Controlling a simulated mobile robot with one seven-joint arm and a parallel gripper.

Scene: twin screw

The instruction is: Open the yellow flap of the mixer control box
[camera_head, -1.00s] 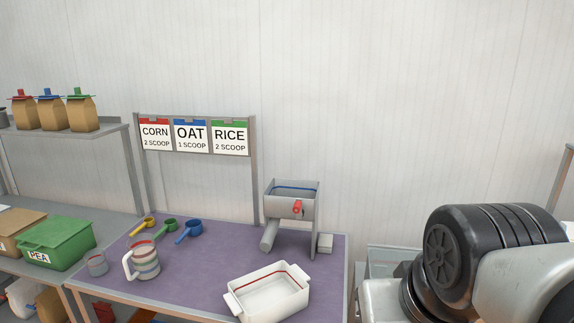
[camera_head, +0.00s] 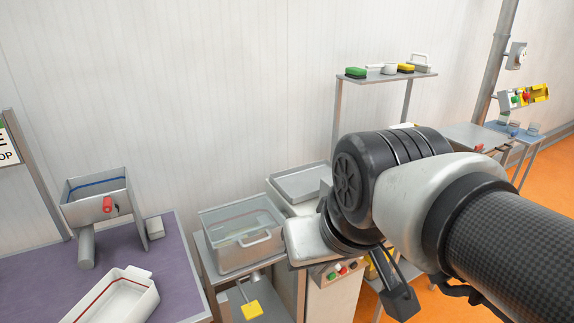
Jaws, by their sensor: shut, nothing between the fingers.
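A small control box (camera_head: 512,99) with green and red buttons is mounted on the grey post at the far right. A yellow part (camera_head: 540,93), which looks like its flap, stands out to the right of the buttons and leaves them showing. A second button panel (camera_head: 341,270), with green, red and dark buttons, is on a cabinet low in the middle. I cannot tell for sure which one belongs to the mixer. My gripper (camera_head: 402,302) hangs at the lower middle right, partly hidden by my arm. It looks shut and empty, in front of the cabinet and apart from the far box.
A purple table (camera_head: 180,285) is at lower left. Orange floor (camera_head: 550,210) shows clear at right.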

